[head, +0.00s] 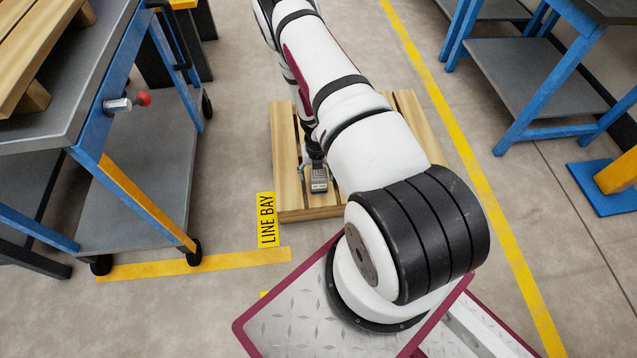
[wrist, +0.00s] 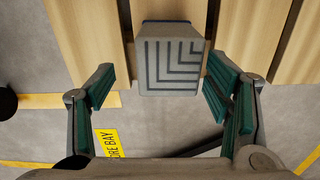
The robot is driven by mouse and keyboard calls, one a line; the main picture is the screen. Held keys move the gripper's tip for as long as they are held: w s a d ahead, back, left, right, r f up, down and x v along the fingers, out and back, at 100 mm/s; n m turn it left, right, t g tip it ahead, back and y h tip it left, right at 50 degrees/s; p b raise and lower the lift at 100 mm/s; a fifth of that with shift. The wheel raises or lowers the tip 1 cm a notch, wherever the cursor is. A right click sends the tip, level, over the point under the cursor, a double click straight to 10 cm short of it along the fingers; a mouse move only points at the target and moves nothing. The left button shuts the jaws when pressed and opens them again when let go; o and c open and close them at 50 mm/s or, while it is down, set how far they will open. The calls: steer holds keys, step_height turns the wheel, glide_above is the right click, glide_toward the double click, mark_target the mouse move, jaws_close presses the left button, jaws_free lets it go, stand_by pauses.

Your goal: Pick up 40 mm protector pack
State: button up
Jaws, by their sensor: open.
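A small grey block with dark nested L-shaped lines on its face, which I take for the protector pack (wrist: 171,62), is at the top centre of the wrist view, over the slatted wooden pallet (wrist: 82,38). No size marking is readable on it. In the head view the pack (head: 319,182) shows small at the pallet's near part, just below my gripper (head: 315,160). In the wrist view my gripper (wrist: 160,85) is open, its green-padded fingers left and right of the pack's near end, with visible gaps. Whether the fingers are level with it is unclear.
A blue-framed cart (head: 140,150) stands left of the pallet, and a blue bench (head: 530,85) stands at the right. A yellow LINE BAY sign (head: 267,220) lies on the floor by the pallet's near left corner. Grey floor is free around the pallet.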

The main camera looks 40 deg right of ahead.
steer(key=shift+d+f+b, duration=0.15)
steer(key=shift+f+b, duration=0.4)
steer(key=shift+f, duration=0.45)
steer(key=shift+d+f+b, duration=0.2)
steer(key=shift+f+b, duration=0.3)
steer(key=shift+f, duration=0.45)
steer(key=shift+d+f+b, duration=0.15)
steer(key=shift+f+b, duration=0.4)
steer(key=shift+f, duration=0.45)
steer(key=shift+r, duration=0.1)
steer(key=c, duration=1.4)
